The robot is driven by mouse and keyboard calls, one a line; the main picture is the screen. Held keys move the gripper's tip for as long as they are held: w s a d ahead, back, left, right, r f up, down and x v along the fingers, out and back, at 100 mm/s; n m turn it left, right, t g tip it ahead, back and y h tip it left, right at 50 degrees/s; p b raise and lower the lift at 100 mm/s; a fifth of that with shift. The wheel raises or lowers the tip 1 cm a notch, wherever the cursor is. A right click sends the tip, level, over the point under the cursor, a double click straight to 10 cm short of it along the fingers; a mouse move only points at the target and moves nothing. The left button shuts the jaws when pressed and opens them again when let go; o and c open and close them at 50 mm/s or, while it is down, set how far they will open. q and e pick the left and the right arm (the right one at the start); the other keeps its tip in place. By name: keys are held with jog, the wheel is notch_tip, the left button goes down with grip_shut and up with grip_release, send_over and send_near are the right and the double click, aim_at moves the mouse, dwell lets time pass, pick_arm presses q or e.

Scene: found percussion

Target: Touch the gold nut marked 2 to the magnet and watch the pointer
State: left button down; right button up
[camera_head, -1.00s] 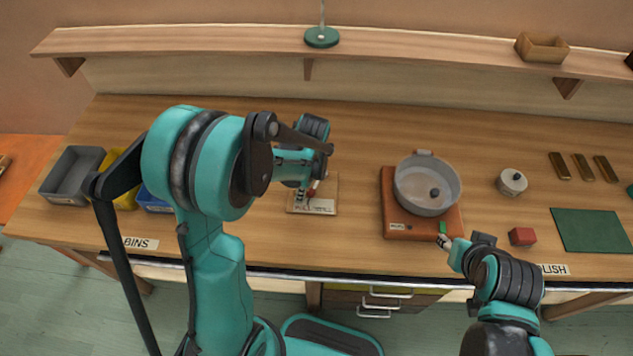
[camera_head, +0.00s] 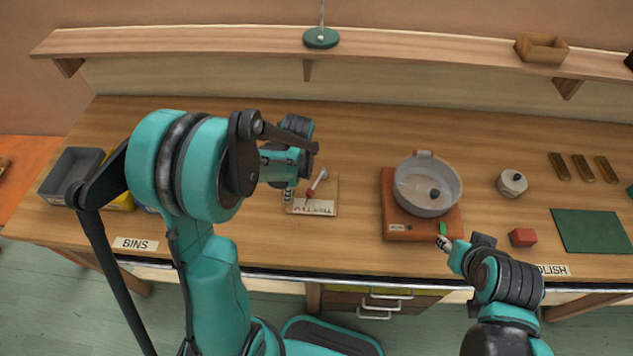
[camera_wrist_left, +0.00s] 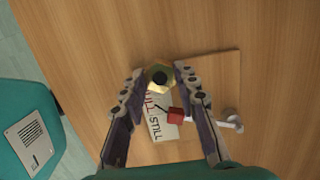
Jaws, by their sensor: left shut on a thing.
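The gold nut (camera_wrist_left: 158,78) sits between the fingertips of my left gripper (camera_wrist_left: 159,74), which is shut on it; its number is not readable. In the head view the left gripper (camera_head: 289,192) is at the left edge of a small wooden board (camera_head: 329,187), and the nut cannot be made out. The board carries a red block, likely the magnet (camera_wrist_left: 175,116), on a white rod (camera_wrist_left: 222,124), and a label reading "PULL" and "STILL" (camera_wrist_left: 158,122). The nut is apart from the red block in the wrist view. A thin dark line beside the block may be the pointer.
My right gripper (camera_head: 444,241) is at the front of an orange-brown base (camera_head: 394,216) bearing a grey pan (camera_head: 411,190). A lidded pot (camera_head: 512,184), red block (camera_head: 522,237) and green mat (camera_head: 590,231) lie right. Bins (camera_head: 72,177) stand left. Bench between board and base is clear.

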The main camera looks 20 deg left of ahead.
pick_arm(q)
jog(key=shift+s+a, duration=0.2)
jog(key=shift+a, duration=0.55)
notch_tip(320, 180, up, 8)
jog(key=p, duration=0.5)
jog(key=shift+r+p, duration=0.1)
jog(key=shift+p, duration=0.3)
